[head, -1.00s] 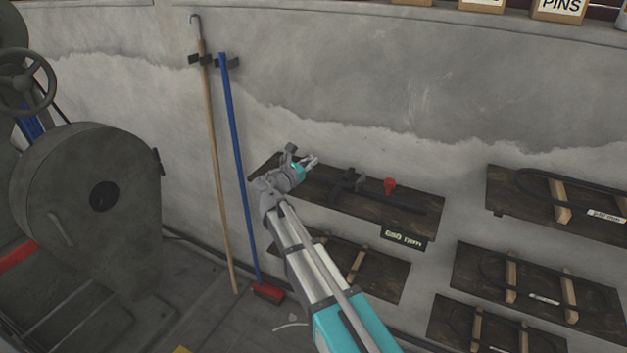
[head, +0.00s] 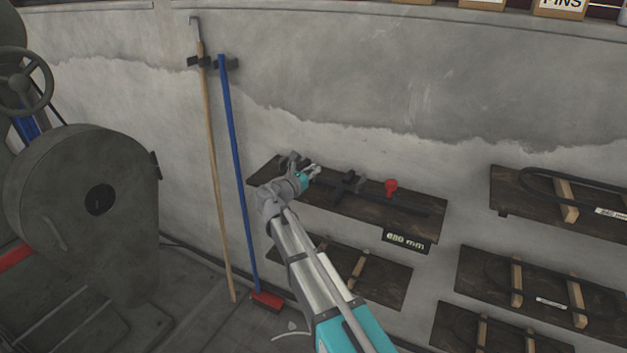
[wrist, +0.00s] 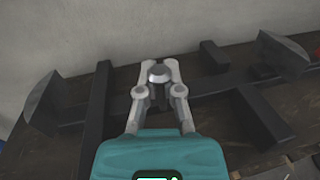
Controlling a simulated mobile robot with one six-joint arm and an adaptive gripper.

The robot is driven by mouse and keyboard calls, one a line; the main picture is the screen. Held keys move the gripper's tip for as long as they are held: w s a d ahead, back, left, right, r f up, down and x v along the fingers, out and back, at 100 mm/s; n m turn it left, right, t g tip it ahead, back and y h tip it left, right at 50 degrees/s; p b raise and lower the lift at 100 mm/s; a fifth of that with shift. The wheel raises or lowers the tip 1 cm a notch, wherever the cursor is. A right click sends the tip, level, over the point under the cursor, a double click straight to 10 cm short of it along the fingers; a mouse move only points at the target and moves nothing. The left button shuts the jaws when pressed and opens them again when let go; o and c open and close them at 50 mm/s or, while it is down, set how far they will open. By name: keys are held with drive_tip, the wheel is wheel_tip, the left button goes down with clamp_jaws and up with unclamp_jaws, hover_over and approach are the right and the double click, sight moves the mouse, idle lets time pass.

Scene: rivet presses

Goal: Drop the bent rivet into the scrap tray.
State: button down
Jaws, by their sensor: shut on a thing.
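My gripper (head: 314,172) is over the left part of the upper wooden shelf board, and it also shows in the wrist view (wrist: 158,74). Its fingers are shut on a small grey round-headed piece, which looks like the rivet (wrist: 158,72). Only the head of the rivet shows clearly; its shank and any bend are hidden. I see no scrap tray in either view.
The wooden board (head: 410,225) carries a dark bar clamp (head: 348,186) with a red knob (head: 391,186). A "680 mm" label (head: 407,242) hangs at its front. A blue-handled broom (head: 237,170) leans left of it. A machine (head: 85,215) stands far left.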

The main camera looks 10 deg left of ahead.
sight(315, 189)
drive_tip(key=shift+f+b, duration=0.55)
drive_tip(key=shift+f, duration=0.3)
drive_tip(key=shift+f, duration=0.15)
drive_tip(key=shift+s+d+f+b, duration=0.2)
drive_tip(key=shift+s+f+b, duration=0.2)
drive_tip(key=shift+b, duration=0.25)
drive_tip(key=c, duration=0.8)
unclamp_jaws()
drive_tip(key=shift+s+d, duration=0.2)
drive_tip(key=shift+r, duration=0.15)
drive_tip(key=shift+r+p, duration=0.35)
drive_tip(key=shift+p, duration=0.25)
drive_tip(key=a+v, duration=0.1)
drive_tip(key=v, duration=1)
drive_tip(key=shift+a, duration=0.2)
